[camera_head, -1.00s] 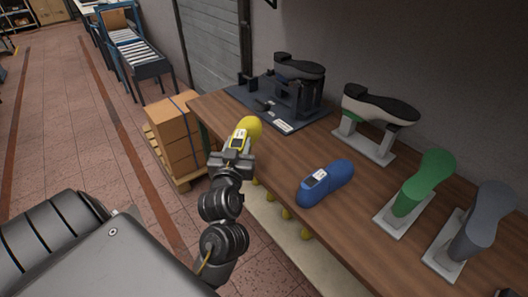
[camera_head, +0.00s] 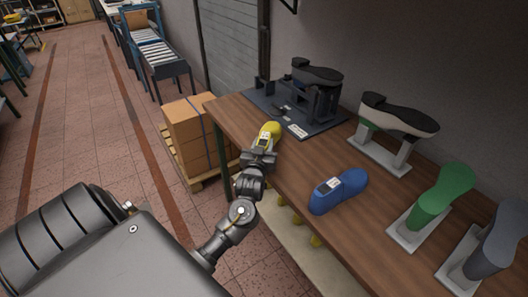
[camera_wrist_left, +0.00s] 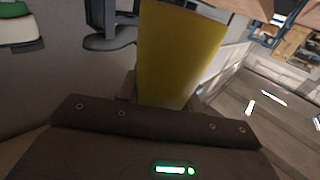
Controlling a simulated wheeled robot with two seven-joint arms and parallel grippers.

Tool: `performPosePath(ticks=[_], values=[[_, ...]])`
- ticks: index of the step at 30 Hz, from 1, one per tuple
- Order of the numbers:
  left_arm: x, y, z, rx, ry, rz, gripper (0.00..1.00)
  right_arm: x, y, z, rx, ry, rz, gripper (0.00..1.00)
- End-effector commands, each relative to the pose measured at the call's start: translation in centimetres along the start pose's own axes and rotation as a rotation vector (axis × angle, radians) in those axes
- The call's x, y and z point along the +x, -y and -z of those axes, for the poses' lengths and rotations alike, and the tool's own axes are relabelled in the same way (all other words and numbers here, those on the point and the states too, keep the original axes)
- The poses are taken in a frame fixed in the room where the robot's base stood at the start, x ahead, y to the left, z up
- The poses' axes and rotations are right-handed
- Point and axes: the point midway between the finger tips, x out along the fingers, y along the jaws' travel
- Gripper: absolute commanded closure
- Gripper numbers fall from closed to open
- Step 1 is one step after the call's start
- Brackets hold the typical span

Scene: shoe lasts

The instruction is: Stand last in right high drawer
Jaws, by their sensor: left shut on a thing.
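My left gripper (camera_head: 262,153) is shut on a yellow last (camera_head: 270,132) near the table's front edge. The yellow last also fills the middle of the left wrist view (camera_wrist_left: 178,55). No drawer is seen in these frames. My right gripper is not in view.
The wooden table (camera_head: 305,160) runs along the wall. A dark press-like fixture (camera_head: 318,95) stands at its far end. A shoe on a stand (camera_head: 398,116), a green form (camera_head: 443,197) and a grey form (camera_head: 500,245) stand along the back. Stacked boxes (camera_head: 198,133) are beyond the table. The floor at left is open.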

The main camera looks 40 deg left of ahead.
Motion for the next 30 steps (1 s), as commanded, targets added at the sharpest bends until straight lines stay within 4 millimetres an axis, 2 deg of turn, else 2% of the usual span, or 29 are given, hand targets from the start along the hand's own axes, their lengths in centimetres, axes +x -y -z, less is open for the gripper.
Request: performPosePath(ticks=[8, 20, 21, 26, 30], values=[[0.3, 0.0, -2.9, 0.001, -0.001, -0.001, 1.0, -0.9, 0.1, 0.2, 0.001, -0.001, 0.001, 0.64], [0.3, 0.0, -3.6, 0.0, -0.003, -0.001, 1.0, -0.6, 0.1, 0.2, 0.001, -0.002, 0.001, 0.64], [0.3, 0.0, -3.8, 0.001, 0.002, -0.001, 0.62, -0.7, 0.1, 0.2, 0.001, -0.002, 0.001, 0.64], [0.3, 0.0, -3.7, 0.001, 0.002, -0.001, 0.43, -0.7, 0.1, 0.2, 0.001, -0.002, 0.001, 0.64], [0.3, 0.0, -3.7, 0.001, 0.002, -0.001, 0.43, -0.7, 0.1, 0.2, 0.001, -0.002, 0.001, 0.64]])
